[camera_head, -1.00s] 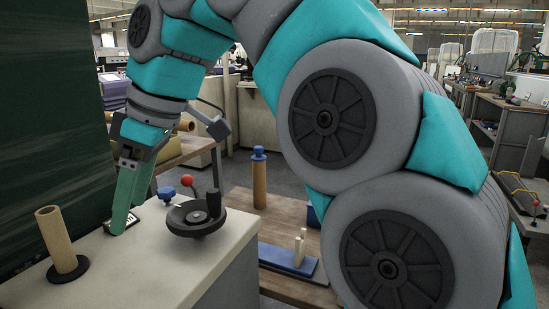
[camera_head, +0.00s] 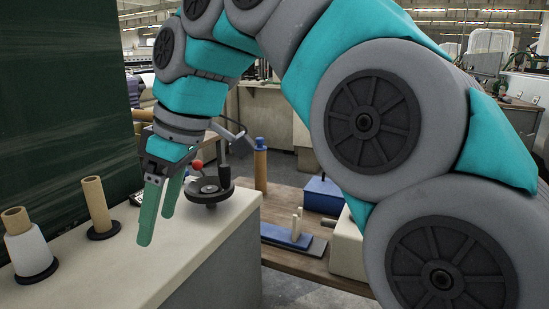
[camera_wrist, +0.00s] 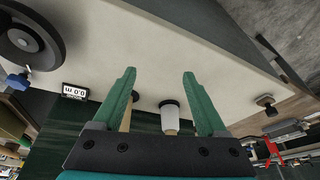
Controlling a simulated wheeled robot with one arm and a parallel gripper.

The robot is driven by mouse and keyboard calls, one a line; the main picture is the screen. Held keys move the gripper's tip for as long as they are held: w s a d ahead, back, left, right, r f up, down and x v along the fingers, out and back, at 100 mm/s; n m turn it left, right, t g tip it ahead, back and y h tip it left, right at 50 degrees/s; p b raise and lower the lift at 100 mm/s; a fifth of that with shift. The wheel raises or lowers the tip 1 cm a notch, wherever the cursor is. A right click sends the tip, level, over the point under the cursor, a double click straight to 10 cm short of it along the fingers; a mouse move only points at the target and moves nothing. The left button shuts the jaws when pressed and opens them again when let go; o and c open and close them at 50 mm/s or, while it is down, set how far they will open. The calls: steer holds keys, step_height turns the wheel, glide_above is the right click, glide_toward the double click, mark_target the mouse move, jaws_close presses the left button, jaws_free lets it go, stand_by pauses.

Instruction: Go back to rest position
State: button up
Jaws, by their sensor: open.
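My gripper (camera_head: 160,208) has green fingers and hangs pointing down over the pale worktop (camera_head: 165,262) in the head view. In the wrist view my gripper (camera_wrist: 160,100) shows its two fingers spread apart with nothing gripped between them. A bare cardboard tube (camera_head: 97,205) on a dark round base stands left of the fingers. A tube with white yarn (camera_head: 30,252) stands further left; the white yarn spool (camera_wrist: 169,120) also shows beyond the fingers in the wrist view. Whether the fingertips touch the worktop is hard to tell, but they appear above it.
A black handwheel (camera_head: 210,191) with a red-knobbed lever (camera_head: 197,165) stands just right of the gripper. A wooden table (camera_head: 285,262) with a blue box (camera_head: 322,194) and a tall tube (camera_head: 260,168) is beyond. A dark green panel (camera_head: 60,110) rises at left.

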steer(key=s+d+f+m+h, duration=0.1)
steer(key=s+d+f+m, duration=0.25)
steer(key=d+f, duration=0.4)
steer(key=s+d+f+m+h, duration=0.1)
steer(key=s+d+f+m, duration=0.1)
steer(key=d+f+m, duration=0.45)
steer(key=s+d+f+m+h, duration=0.1)
steer(key=s+d+f+m, duration=0.2)
steer(key=d+f, duration=0.65)
steer(key=s+d+f+m+g+h, duration=0.1)
steer(key=s+d+f+m, duration=0.3)
steer(key=s+d+f, duration=0.2)
steer(key=shift+s+d+g, duration=0.3)
steer(key=shift+s+d, duration=0.45)
steer(key=shift+s, duration=0.25)
